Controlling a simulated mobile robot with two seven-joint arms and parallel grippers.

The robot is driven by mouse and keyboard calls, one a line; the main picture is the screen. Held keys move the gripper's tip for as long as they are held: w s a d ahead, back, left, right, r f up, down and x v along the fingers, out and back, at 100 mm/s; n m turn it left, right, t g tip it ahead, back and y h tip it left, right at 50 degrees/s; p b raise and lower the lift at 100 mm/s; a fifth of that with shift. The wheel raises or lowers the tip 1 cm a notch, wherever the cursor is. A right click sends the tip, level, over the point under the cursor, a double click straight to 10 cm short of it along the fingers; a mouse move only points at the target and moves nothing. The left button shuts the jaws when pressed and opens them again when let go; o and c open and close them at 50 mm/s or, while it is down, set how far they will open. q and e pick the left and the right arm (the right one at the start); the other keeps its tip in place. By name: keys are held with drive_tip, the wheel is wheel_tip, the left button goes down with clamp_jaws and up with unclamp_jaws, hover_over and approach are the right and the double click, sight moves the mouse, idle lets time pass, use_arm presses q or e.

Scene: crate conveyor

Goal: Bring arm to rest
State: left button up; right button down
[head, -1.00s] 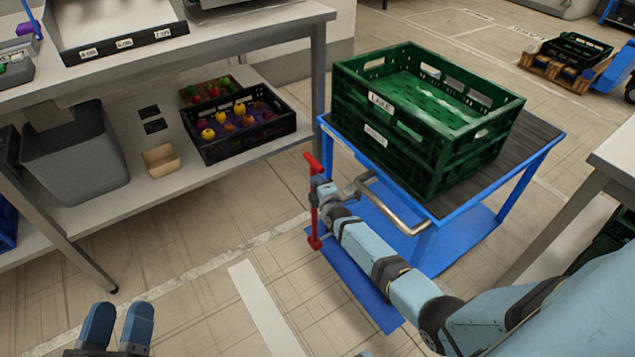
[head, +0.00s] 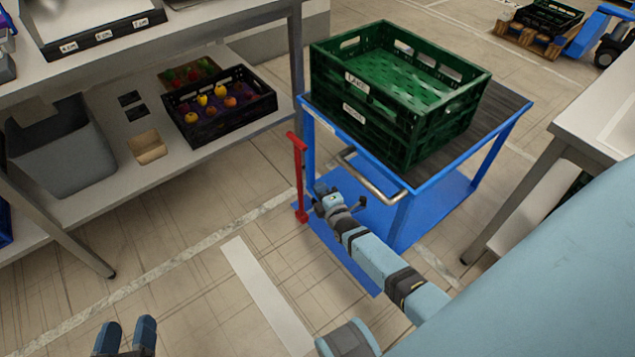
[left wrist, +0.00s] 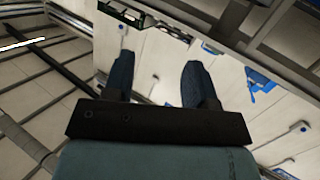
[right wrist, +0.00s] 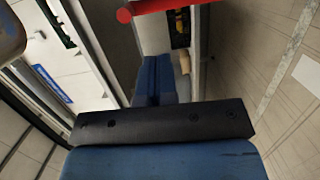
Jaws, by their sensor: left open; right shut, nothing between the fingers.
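My right gripper (head: 322,196) is shut and empty. It is just right of the upright red bar (head: 299,180) at the cart's near left corner, seemingly apart from it. In the right wrist view its fingers (right wrist: 155,78) are together, and the red bar (right wrist: 160,6) crosses the top edge. My left gripper (head: 125,336) is open and empty at the bottom left of the head view, over the floor. Its spread fingers also show in the left wrist view (left wrist: 158,80). My right arm's upper part covers the lower right of the head view.
A blue cart (head: 425,212) with a metal handle (head: 370,178) carries stacked green crates (head: 385,125). A shelf unit at left holds a black fruit crate (head: 225,127) and a grey bin (head: 62,150). A white table (head: 585,135) stands at right. The floor front centre is clear.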

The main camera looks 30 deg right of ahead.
idle(0.3)
use_arm(q)
drive_tip(key=s+a+r+g+y+p, duration=0.1)
drive_tip(key=r+p, duration=0.5)
drive_tip(key=p, duration=1)
drive_tip(key=s+a+r+g+y+p, duration=0.2)
drive_tip(key=r+p, duration=0.4)
drive_tip(key=p, duration=1.1)
drive_tip(key=shift+s+a+g, duration=0.45)
drive_tip(key=shift+a+g, duration=0.05)
drive_tip(key=shift+a, duration=0.7)
use_arm(e)
drive_tip(key=s+a+r+m+g+y, duration=0.1)
drive_tip(key=s+a+r+m, duration=0.3)
drive_tip(key=s+r, duration=0.5)
drive_tip(key=s+a+r+m+g+y, duration=0.2)
drive_tip(key=s+a+r+m, duration=0.3)
drive_tip(key=r, duration=1.1)
drive_tip(key=s+a+r+m+g+y, duration=0.2)
drive_tip(key=s+a+r, duration=0.5)
drive_tip(key=s+r, duration=0.6)
drive_tip(key=m+g, duration=0.1)
drive_tip(key=m, duration=0.1)
drive_tip(key=shift+s+a+r+m, duration=0.15)
drive_tip(key=shift+s+m, duration=0.1)
drive_tip(key=shift+m, duration=0.15)
use_arm(q)
drive_tip(key=shift+r, duration=0.1)
